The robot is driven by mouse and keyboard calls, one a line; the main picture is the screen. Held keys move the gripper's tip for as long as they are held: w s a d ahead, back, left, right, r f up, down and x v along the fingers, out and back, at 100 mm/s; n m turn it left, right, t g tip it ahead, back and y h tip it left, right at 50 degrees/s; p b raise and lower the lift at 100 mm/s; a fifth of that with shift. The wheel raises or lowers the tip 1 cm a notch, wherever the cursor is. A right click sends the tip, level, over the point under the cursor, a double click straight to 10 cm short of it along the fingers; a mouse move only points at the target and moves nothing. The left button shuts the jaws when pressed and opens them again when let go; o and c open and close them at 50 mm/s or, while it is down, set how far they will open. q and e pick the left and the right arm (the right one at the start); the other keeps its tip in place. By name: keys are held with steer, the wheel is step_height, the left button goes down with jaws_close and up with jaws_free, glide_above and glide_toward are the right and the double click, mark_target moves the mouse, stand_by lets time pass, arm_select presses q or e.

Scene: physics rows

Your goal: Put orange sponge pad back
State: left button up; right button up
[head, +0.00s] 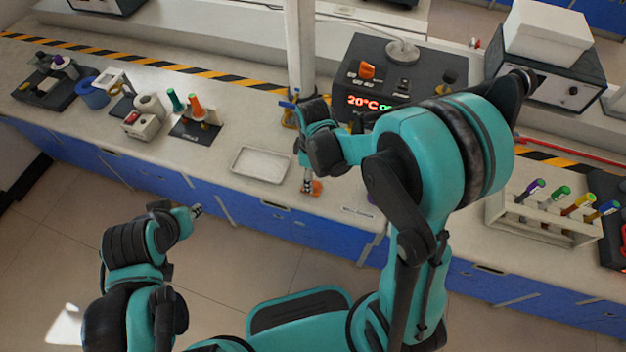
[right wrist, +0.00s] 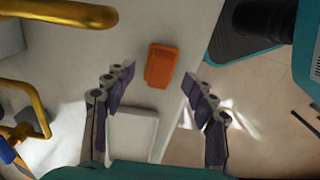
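The orange sponge pad (head: 316,187) lies on the white bench near its front edge, to the right of a shallow metal tray (head: 260,165). My right gripper (head: 307,181) is above the bench beside the pad, pointing down.
A device with a 20°C display (head: 378,85) stands behind the right arm. A yellow fitting (right wrist: 62,12) is close to the right gripper. A tube rack (head: 545,215) stands at the right. Small tools and a white box (head: 142,125) stand at the left.

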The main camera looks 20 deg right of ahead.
steer(key=s+d+r+m+t+p, duration=0.1)
steer(key=s+d+r+m+t, duration=0.1)
steer(key=s+r+m, duration=0.3)
steer(key=s+d+r+m+t+p, duration=0.1)
steer(key=s+r+m+t, duration=0.4)
steer(key=r, duration=0.7)
steer(key=shift+d+r+m, duration=0.25)
steer(key=shift+d+m, duration=0.35)
steer(key=shift+d, duration=0.05)
steer(key=shift+f, duration=0.2)
